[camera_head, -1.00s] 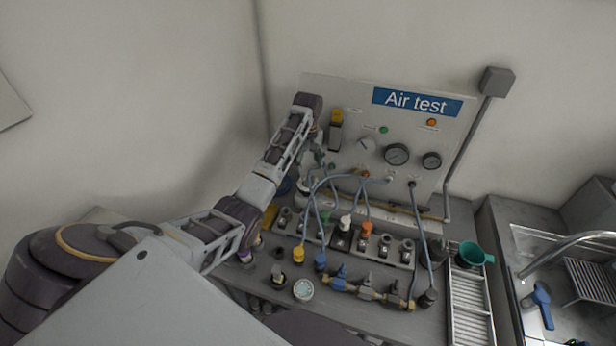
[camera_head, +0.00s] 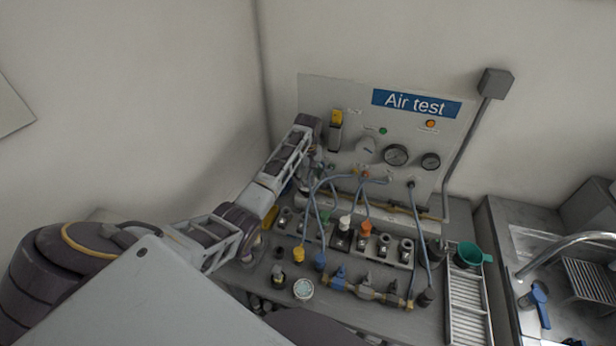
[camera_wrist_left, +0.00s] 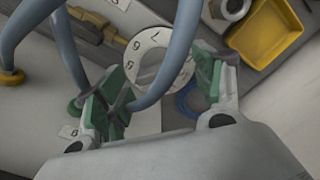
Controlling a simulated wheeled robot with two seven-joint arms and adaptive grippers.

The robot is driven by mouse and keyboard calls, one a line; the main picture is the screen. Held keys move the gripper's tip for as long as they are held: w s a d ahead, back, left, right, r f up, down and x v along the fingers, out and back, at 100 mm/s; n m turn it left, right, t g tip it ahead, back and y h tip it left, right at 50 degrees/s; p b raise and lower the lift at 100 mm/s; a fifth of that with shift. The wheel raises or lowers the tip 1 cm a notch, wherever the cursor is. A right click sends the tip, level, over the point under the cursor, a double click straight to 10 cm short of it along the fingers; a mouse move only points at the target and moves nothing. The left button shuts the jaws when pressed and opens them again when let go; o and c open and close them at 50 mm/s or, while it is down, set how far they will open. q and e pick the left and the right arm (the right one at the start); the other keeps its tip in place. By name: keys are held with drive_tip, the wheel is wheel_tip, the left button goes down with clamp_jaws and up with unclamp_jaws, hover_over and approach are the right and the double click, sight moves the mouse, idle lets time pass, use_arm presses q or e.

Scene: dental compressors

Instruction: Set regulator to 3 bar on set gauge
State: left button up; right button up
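The Air test panel (camera_head: 340,95) carries a larger dial gauge (camera_head: 396,154) and a smaller one (camera_head: 431,161); their readings are too small to tell. A pale round knob (camera_head: 366,144) sits left of them. My left gripper (camera_wrist_left: 158,90) shows two green-padded fingers standing apart. A numbered white dial (camera_wrist_left: 158,62) with a grey centre shows between and beyond them; I cannot tell whether a finger touches it. Blue-grey hoses (camera_wrist_left: 160,70) pass in front of the dial and close by the left-hand finger. My right gripper is not in view.
The bench holds a row of fittings (camera_head: 364,245), a brass-and-blue valve line (camera_head: 366,290) and a small round gauge (camera_head: 303,289). Hoses loop before the panel. A yellow bin (camera_wrist_left: 265,35) lies near the gripper. A green cup (camera_head: 470,255) and a sink (camera_head: 545,255) are right.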

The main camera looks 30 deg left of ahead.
use_arm(q)
drive_tip(key=c, duration=0.9)
drive_tip(key=shift+c, duration=0.2)
